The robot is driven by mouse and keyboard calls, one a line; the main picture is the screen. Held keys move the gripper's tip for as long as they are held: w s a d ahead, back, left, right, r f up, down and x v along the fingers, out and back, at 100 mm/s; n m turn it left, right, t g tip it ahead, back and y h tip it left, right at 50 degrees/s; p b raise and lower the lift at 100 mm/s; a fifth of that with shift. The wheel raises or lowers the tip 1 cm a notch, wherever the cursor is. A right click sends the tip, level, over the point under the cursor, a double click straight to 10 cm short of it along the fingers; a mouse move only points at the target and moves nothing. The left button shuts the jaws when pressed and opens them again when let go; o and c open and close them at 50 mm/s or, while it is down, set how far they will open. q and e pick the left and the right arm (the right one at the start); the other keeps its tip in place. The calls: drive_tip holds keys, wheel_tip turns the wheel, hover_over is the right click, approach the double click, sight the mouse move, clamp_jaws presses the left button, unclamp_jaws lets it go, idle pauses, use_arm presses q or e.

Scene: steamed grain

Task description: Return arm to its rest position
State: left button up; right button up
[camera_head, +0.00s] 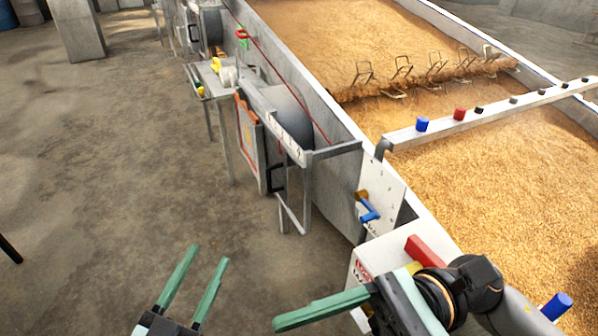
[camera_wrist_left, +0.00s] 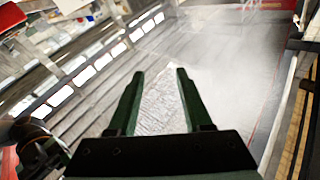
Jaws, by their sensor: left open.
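My left gripper (camera_head: 207,254) is at the bottom left of the head view, above bare floor. Its two green fingers are apart with nothing between them. In the left wrist view, the same gripper (camera_wrist_left: 160,72) shows its fingers spread, with a blurred pale surface beyond. My right gripper (camera_head: 278,323) is at the bottom centre of the head view, seen from the side, its green finger pointing left. Its other finger is not clear, so its opening cannot be told. My right arm crosses in front of the grain bed's near corner.
A long metal trough (camera_head: 334,128) of grain (camera_head: 500,180) fills the right side. A white bar (camera_head: 490,112) with coloured knobs crosses it. A white control box (camera_head: 362,270) and a blue handle (camera_head: 369,210) are close to my right arm. Open concrete floor (camera_head: 100,190) lies left.

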drive_tip(key=w+d+r+m+t+y, duration=0.1)
drive_tip(key=w+r+m+t+y, duration=0.45)
drive_tip(key=m, duration=0.75)
drive_tip(key=w+d+f+m+t+h, duration=0.35)
drive_tip(key=m+t, duration=0.35)
drive_tip(key=m, duration=0.3)
drive_tip(key=w+d+f+m+t+h, duration=0.2)
drive_tip(key=m+t+h, duration=0.2)
drive_tip(key=m+t, duration=0.55)
drive_tip(key=w+d+f+m+t+h, duration=0.25)
drive_tip(key=m+t, duration=0.35)
drive_tip(key=m, duration=0.6)
drive_tip(key=w+d+f+m+g+h+p, duration=0.2)
drive_tip(key=d+f+m+g+h+p, duration=0.15)
drive_tip(key=f+m+h+p, duration=0.45)
use_arm(q)
drive_tip(key=s+a+f+n+g+y+p, duration=0.2)
drive_tip(key=s+f+n+g+y+p, duration=0.2)
drive_tip(key=s+f+g+p, duration=0.5)
drive_tip(key=g+p, duration=0.1)
drive_tip(key=p, duration=0.5)
drive_tip(key=shift+a+y+p, duration=0.3)
drive_tip(key=shift+a, duration=0.05)
use_arm(e)
drive_tip(key=s+d+f+m+g+h, duration=0.2)
drive_tip(key=s+f+m+g+h, duration=0.2)
drive_tip(key=s+f+g, duration=0.4)
drive_tip(key=shift+s+d+f+m, duration=0.3)
drive_tip(key=shift+s+f+m, duration=0.25)
drive_tip(key=shift+s+m, duration=0.25)
